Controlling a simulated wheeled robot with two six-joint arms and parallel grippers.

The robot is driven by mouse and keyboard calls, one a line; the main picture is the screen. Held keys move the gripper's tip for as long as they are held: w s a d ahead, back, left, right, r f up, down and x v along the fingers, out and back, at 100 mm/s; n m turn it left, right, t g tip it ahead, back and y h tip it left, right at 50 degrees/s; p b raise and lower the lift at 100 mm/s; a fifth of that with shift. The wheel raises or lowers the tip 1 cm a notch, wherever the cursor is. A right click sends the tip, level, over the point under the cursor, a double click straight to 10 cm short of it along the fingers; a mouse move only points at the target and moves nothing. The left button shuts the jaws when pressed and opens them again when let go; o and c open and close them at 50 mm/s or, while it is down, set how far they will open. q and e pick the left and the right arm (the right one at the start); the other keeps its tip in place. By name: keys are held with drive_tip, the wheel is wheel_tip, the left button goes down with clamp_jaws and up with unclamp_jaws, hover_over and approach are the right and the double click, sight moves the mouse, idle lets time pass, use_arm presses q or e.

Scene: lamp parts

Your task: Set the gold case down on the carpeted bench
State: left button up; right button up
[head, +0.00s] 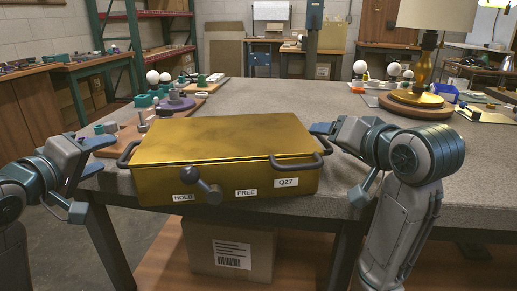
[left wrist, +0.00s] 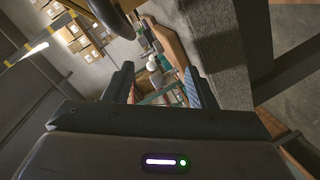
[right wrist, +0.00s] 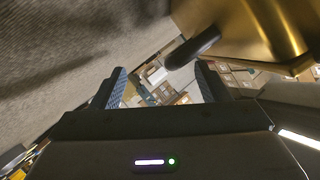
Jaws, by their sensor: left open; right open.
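The gold case (head: 225,145) sits level at the front edge of the grey carpeted bench (head: 345,100), its labelled front face toward me. A dark lever is on that face. My left gripper (head: 103,152) is open beside the case's left handle (head: 128,153); the dark handle (left wrist: 112,16) shows beyond its fingers in the left wrist view. My right gripper (head: 325,130) is open by the right handle (head: 319,140). In the right wrist view, this handle (right wrist: 194,47) and the gold case (right wrist: 255,30) are just beyond the open fingers. Neither gripper holds anything. The case's underside is hidden.
Boards with lamp parts (head: 180,100) stand behind the case at left. A lamp (head: 420,100) and more parts stand at the back right. The bench middle is clear. A cardboard box (head: 230,250) sits on the shelf below.

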drive_tip(key=shift+s+d, duration=0.1)
drive_tip(key=shift+d, duration=2.9)
